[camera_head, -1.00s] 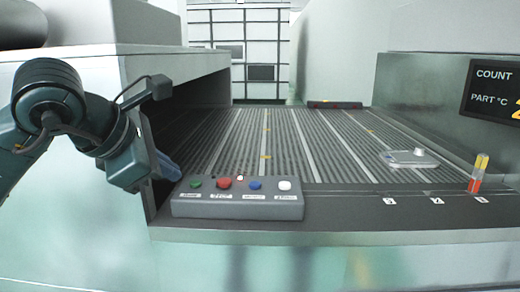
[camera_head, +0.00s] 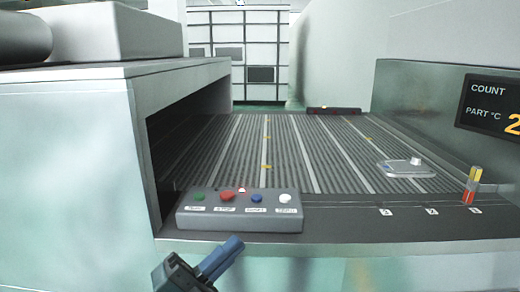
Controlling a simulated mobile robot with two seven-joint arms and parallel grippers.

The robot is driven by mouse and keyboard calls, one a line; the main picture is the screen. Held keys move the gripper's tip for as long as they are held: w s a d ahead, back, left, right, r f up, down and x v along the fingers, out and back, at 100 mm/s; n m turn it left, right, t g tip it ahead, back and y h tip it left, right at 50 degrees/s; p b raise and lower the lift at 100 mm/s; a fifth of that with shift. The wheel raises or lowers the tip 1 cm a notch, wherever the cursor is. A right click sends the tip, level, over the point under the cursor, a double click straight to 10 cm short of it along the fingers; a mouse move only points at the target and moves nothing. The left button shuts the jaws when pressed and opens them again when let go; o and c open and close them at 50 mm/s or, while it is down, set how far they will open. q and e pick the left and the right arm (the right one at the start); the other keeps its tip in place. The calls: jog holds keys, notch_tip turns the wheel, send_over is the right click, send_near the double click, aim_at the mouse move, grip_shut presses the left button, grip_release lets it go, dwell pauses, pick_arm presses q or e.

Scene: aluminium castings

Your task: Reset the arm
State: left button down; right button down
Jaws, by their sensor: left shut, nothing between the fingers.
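My left gripper (camera_head: 222,255) shows at the bottom of the head view, below and in front of the button box. Its blue fingers are shut together with nothing between them, pointing up and to the right. It appears apart from the box. The grey button box (camera_head: 240,219) stands on the front ledge with a green button (camera_head: 199,197), a red button (camera_head: 227,195), a blue button (camera_head: 256,198) and a white button (camera_head: 285,198). Most of the left arm is out of the picture. My right gripper is not in view.
A ribbed conveyor (camera_head: 290,150) runs back from the ledge. A flat metal casting (camera_head: 405,169) lies on it at the right. A small red and yellow light post (camera_head: 472,185) stands near the right end of the ledge. A housing (camera_head: 70,150) covers the left side.

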pick_arm(q)
jog(key=a+f+n+t+y, duration=0.5)
jog(key=f+n+y, duration=0.5)
jog(key=f+n, duration=0.3)
jog(key=s+a+f+n+g+y+p, duration=0.1)
jog(key=s+a+f+n+g+y, duration=0.1)
jog(key=f, duration=0.7)
jog(key=s+a+f+n+g+y, duration=0.2)
jog(key=s+f+n+g+y, duration=0.2)
jog(key=s+f+n, duration=0.4)
notch_tip(320, 180, down, 2)
jog(key=s+g, duration=0.1)
jog(key=s, duration=0.2)
jog(key=shift+f+n+g+p, duration=0.2)
jog(key=shift+n+g+p, duration=0.2)
